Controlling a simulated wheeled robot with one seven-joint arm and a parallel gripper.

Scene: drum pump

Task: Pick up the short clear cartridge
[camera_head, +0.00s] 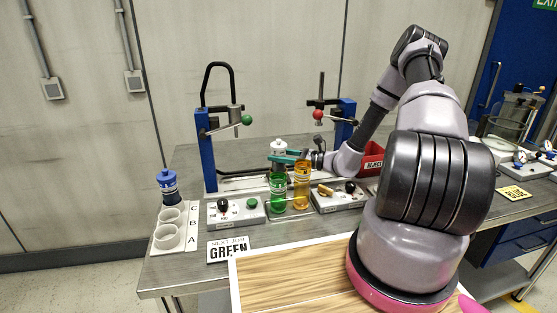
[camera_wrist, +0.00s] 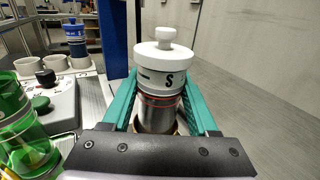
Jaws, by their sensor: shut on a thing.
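The short clear cartridge (camera_wrist: 160,75) has a white cap with a round knob and a black "S", and thin red rings on its clear body. My gripper (camera_wrist: 157,92) has its teal fingers shut on either side of it, just below the cap, and it stands upright. In the head view the white cap (camera_head: 279,145) rises above my gripper (camera_head: 281,157), behind the green cylinder.
A green cylinder (camera_head: 277,190) and an orange one (camera_head: 301,188) stand close by. Two blue-framed presses (camera_head: 208,150) stand on the metal bench (camera_head: 190,264). A blue-capped cartridge (camera_head: 168,183) stands by white cups (camera_head: 166,237) at left.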

